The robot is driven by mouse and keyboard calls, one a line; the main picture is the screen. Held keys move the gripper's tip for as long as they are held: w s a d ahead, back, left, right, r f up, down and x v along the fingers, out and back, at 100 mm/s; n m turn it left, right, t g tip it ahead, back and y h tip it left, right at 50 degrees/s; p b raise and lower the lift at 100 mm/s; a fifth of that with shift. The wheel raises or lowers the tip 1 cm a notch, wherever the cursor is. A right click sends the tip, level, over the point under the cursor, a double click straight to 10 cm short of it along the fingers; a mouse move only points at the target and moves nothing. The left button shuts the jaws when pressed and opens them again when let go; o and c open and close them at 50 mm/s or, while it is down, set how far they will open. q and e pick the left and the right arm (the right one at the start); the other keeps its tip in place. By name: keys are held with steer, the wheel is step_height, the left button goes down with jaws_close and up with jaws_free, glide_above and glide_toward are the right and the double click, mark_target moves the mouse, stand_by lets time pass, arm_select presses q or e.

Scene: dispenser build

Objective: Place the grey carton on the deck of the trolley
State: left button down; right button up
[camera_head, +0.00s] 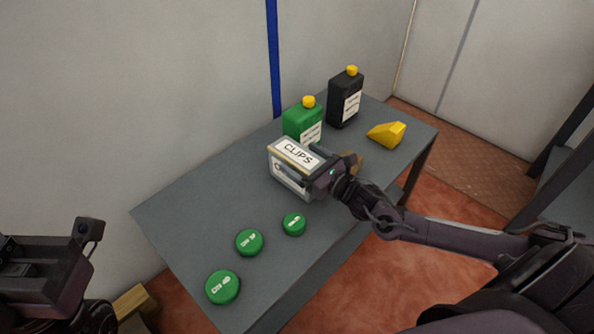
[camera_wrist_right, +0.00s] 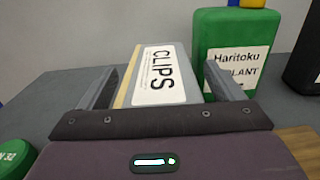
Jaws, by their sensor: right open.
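The grey carton (camera_head: 293,185), with a white CLIPS label on top, stands on the grey table (camera_head: 190,208). In the right wrist view the carton (camera_wrist_right: 185,62) lies ahead between the two fingers. My right gripper (camera_head: 303,164) is open at the carton's near right side, with a finger on either side of it. I cannot tell whether the fingers touch it. My left gripper (camera_head: 45,270) is at the lower left, away from the table; its jaws are not clear. No trolley is clearly recognisable.
A green jug (camera_head: 299,119) stands close behind the carton, and a black jug (camera_head: 345,100) and yellow block (camera_head: 387,134) stand farther back. Green round tins (camera_head: 249,242) lie in front. A dark frame (camera_head: 568,165) stands at the right edge, beyond open floor.

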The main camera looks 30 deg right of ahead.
steer(key=c, duration=1.4)
steer(key=shift+r, duration=0.15)
steer(key=shift+c, duration=1)
steer(key=shift+r, duration=0.1)
